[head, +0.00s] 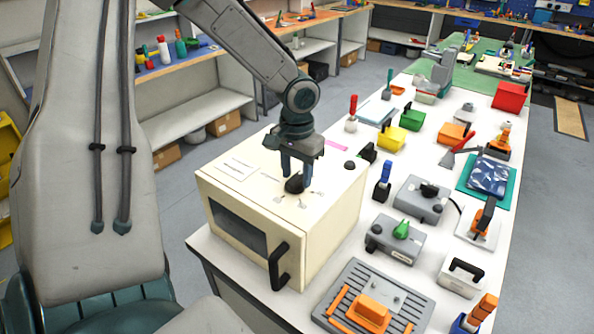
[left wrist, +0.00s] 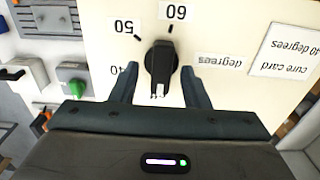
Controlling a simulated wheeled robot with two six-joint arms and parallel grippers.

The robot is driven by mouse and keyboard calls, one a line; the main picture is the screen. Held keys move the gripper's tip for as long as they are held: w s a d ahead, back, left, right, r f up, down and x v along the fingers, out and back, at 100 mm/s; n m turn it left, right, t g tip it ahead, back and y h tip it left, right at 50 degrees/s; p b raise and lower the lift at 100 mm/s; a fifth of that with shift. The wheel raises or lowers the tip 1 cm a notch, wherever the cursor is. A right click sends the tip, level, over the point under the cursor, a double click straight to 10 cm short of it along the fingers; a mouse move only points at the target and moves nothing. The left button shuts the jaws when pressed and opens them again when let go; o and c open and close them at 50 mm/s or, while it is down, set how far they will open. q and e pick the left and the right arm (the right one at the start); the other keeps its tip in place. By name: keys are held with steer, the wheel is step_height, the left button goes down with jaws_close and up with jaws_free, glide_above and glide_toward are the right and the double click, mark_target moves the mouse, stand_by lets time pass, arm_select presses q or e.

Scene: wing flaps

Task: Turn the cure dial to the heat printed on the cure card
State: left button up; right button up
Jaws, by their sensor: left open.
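The cure dial (left wrist: 160,62) is a black knob on top of the cream oven box (head: 225,192). Upside-down labels 60 (left wrist: 176,12) and 50 (left wrist: 123,27) lie beyond it in the left wrist view. I cannot tell which end of the knob is the pointer. The white cure card (left wrist: 285,52) lies to the right, upside down; its heat ends in 0 degrees, its first digit unclear. It also shows in the head view (head: 236,168). My left gripper (left wrist: 160,70) is open, pointing down, one finger on each side of the dial. My right gripper is out of view.
The oven's dark window and black handle (head: 279,266) face front. Right of the oven, the white table holds grey boxes (head: 395,238), one with a green knob, a grey tray (head: 350,285) with orange parts, and several tools.

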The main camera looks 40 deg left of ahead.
arm_select(q)
steer(key=shift+s+a+f, duration=0.1)
steer(key=shift+a+f, duration=0.05)
steer(key=shift+f, duration=0.25)
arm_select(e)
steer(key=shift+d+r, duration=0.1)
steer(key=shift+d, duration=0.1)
arm_select(q)
steer(key=shift+c, duration=0.4)
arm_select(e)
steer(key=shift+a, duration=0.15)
arm_select(q)
steer(key=c, duration=0.7)
jaws_close()
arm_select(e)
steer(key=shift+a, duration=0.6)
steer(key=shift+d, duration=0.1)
